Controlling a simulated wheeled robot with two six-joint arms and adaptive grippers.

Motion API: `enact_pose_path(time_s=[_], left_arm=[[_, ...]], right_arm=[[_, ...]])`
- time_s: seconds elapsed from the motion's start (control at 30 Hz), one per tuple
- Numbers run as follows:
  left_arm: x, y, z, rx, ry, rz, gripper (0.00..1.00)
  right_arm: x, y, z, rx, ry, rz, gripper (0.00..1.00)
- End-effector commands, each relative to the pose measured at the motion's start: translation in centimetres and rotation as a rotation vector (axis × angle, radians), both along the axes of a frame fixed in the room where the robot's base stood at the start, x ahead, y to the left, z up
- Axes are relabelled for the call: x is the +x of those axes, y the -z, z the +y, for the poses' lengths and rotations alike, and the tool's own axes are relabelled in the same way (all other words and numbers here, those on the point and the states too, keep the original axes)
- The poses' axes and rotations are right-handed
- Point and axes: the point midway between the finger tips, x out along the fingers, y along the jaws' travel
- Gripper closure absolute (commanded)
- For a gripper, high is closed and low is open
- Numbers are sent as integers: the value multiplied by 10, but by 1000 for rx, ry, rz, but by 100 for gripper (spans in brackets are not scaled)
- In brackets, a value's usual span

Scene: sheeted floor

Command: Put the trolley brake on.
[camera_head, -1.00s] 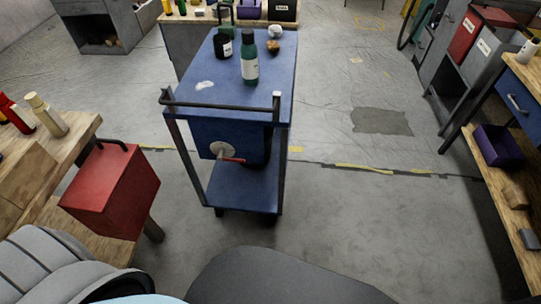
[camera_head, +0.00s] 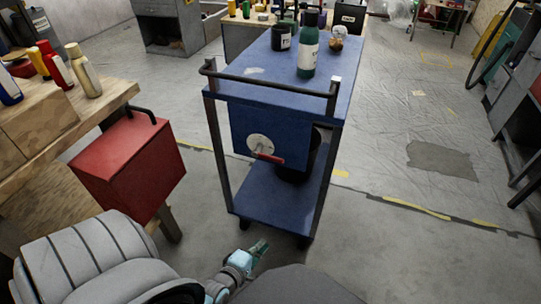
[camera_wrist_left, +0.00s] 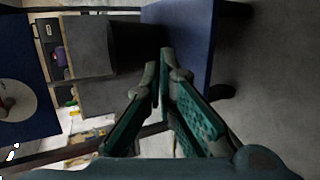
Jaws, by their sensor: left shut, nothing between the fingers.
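The blue trolley (camera_head: 262,90) stands ahead of me, with a dark push bar at its near end. On its near panel is a round pale disc (camera_head: 260,145) with a red-ended brake lever (camera_head: 270,158) pointing right and slightly down. My left gripper (camera_head: 262,245) is low in front of the trolley, below the lever and apart from it, shut and empty. In the left wrist view its fingertips (camera_wrist_left: 163,62) meet near the blue lower shelf (camera_wrist_left: 190,40), and the disc (camera_wrist_left: 15,110) shows at the left edge. My right gripper is not in view.
A dark green bottle (camera_head: 308,50), a black cup (camera_head: 281,38) and a small jar stand on the trolley top. A red box (camera_head: 130,165) hangs beside the wooden bench at left. The floor right of the trolley is clear.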

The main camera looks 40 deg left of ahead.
Motion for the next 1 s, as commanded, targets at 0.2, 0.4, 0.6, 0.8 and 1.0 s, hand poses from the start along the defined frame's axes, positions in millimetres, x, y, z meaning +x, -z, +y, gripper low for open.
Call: enact_pose_path(time_s=[0.2, 0.4, 0.6, 0.8, 1.0], left_arm=[[52, -66, 31, -1022, -288, -725, 100], [49, -105, 40, -1340, -286, -894, 100], [49, -108, 40, -1340, -287, -893, 100], [59, -110, 43, -1338, -286, -892, 100], [93, -119, 55, -1336, -284, -894, 100]], right_arm=[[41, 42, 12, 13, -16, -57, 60], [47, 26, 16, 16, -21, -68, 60], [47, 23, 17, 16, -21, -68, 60], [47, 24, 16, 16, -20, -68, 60], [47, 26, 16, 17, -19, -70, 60]])
